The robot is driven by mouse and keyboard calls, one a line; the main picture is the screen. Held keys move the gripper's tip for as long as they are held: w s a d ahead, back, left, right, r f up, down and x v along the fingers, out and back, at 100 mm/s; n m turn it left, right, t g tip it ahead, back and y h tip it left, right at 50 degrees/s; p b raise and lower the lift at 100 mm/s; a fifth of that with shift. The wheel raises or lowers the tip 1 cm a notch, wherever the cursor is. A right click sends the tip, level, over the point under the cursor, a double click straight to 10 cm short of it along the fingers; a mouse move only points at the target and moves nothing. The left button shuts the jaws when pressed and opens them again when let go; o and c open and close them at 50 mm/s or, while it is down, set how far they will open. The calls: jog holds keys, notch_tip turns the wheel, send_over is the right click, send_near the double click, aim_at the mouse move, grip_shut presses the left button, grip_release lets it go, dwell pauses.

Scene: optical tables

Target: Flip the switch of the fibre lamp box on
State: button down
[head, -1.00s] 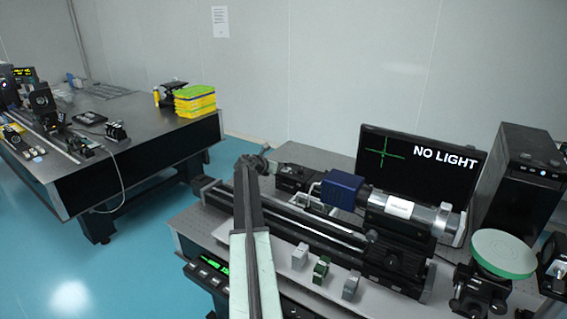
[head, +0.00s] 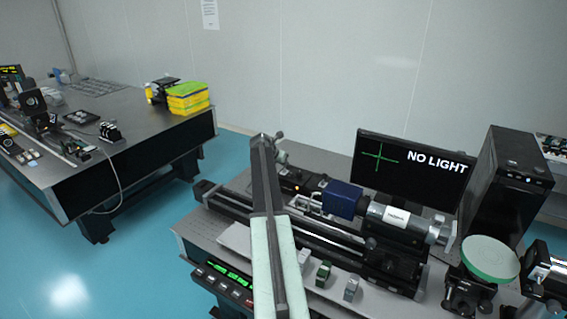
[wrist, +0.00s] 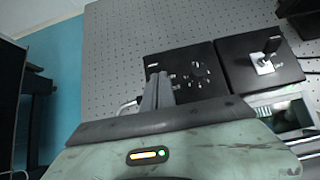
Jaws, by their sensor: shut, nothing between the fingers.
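In the wrist view my gripper (wrist: 157,88) is shut and empty, its fingers over the left edge of a black box (wrist: 190,72) with a round knob and white markings. To the right, a second black box (wrist: 240,68) carries a toggle lever on a silver plate (wrist: 263,63). I cannot tell from the markings which is the fibre lamp box, or whether the fingers touch anything. In the head view my arm hides the fingers, and dark boxes (head: 293,178) show beside it, with a small orange light.
The monitor (head: 410,172) reads "NO LIGHT" beside a green cross. A blue and silver tube assembly (head: 390,218) and a dark rail stand on the near table. Perforated tabletop (wrist: 120,45) is bare left of the boxes.

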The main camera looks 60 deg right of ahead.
jog(key=shift+w+a+r+p, duration=0.2)
jog(key=shift+w+r+p, duration=0.15)
jog(key=shift+r+p, duration=0.5)
jog(key=shift+r, duration=0.05)
jog(key=shift+f, duration=0.1)
jog(key=shift+a, duration=0.1)
jog(key=a+r+p, duration=0.6)
jog(key=r+p, duration=0.5)
jog(key=shift+s+r+p, duration=0.15)
jog(key=shift+r+p, duration=0.2)
jog(key=shift+r, duration=0.05)
